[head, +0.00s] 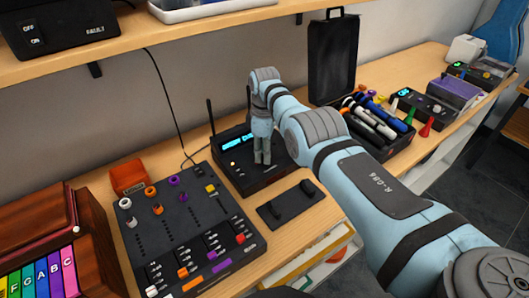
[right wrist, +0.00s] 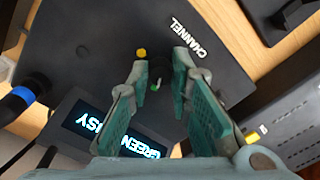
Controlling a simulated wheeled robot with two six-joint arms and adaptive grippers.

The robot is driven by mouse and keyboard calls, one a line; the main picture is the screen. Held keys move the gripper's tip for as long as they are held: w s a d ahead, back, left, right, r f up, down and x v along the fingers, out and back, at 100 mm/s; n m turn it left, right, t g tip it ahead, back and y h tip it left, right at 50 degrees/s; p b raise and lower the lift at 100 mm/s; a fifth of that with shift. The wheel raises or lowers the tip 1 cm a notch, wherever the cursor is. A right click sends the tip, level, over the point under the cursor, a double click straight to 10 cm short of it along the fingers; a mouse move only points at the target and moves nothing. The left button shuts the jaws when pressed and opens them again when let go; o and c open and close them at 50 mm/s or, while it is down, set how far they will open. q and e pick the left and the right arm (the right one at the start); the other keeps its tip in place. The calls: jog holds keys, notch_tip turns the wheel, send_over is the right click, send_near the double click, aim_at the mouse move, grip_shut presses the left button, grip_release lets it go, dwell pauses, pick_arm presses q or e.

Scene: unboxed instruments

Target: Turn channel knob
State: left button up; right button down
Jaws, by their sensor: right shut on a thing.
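The black radio-like unit (head: 233,173) with an antenna and lit blue displays (head: 238,141) stands on the wooden bench. It also fills much of the right wrist view (right wrist: 110,40), where the word CHANNEL (right wrist: 188,38) is printed beside the fingertips. My right gripper (head: 262,161) points down onto the unit's top. A display there reads GREEN, partly hidden by a finger. My left gripper is not in view.
A mixer panel (head: 180,235) with coloured knobs stands left of the unit. A flat black plate (head: 288,207) lies in front. A shelf (head: 180,38) overhangs the back.

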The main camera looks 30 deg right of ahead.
dwell(0.3)
jog(key=c, duration=1.5)
grip_release()
jog(key=shift+w+a, duration=0.1)
jog(key=shift+w, duration=0.05)
jog(key=shift+o, duration=0.2)
jog(key=shift+r, duration=0.3)
notch_tip(320, 180, up, 7)
jog(key=shift+w+f, duration=0.1)
